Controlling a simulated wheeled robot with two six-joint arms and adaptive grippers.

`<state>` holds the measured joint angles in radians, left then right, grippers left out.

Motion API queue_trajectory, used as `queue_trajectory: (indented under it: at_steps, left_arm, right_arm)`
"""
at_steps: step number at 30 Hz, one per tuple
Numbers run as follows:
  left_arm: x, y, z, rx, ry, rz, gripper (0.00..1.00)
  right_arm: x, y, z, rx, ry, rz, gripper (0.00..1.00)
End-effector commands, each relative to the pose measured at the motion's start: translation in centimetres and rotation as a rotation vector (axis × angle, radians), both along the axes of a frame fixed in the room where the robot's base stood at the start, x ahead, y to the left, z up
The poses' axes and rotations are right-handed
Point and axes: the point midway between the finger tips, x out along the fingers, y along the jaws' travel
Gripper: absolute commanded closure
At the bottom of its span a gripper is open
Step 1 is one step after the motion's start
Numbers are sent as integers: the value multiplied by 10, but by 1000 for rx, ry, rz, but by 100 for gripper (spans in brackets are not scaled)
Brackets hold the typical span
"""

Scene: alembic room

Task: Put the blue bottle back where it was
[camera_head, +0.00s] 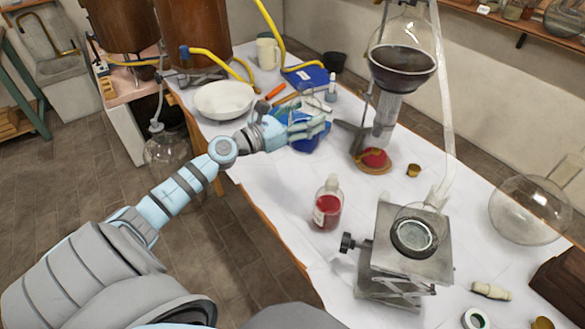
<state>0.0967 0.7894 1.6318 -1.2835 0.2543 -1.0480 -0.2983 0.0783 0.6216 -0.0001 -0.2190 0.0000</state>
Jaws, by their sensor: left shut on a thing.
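My left gripper (318,126) reaches in from the left over the white-covered table. It is shut on the blue bottle (306,145), which shows only as a dark blue patch below and between the fingers. The fingers hide most of the bottle, and I cannot tell whether its base touches the table. My right gripper is out of view.
A white bowl (224,101), an orange-handled tool (276,91), a blue book (307,77) and a small bottle (331,90) lie beyond the gripper. A glass apparatus (385,110) stands just right. A red-filled bottle (327,206) and metal jack (405,255) stand nearer.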

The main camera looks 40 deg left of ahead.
Motion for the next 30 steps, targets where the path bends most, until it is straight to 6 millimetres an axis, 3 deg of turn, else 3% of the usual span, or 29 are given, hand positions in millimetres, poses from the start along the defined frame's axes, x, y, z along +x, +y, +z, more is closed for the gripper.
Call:
queue_trajectory:
  at_steps: [4,10,14,18,21,30]
  left_arm:
    - [11,32,-18,-2,4,107,93]
    - [13,51,-41,2,9,170,93]
    - [13,51,-85,2,9,173,93]
    - [12,51,-141,1,9,173,93]
    - [12,51,-172,1,9,173,93]
    - [12,50,-217,2,9,171,93]
  right_arm:
    - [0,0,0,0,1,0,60]
    - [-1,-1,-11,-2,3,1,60]
    - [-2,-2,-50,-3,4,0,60]
    - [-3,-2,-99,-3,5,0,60]
    - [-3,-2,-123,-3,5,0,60]
    - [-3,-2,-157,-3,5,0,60]
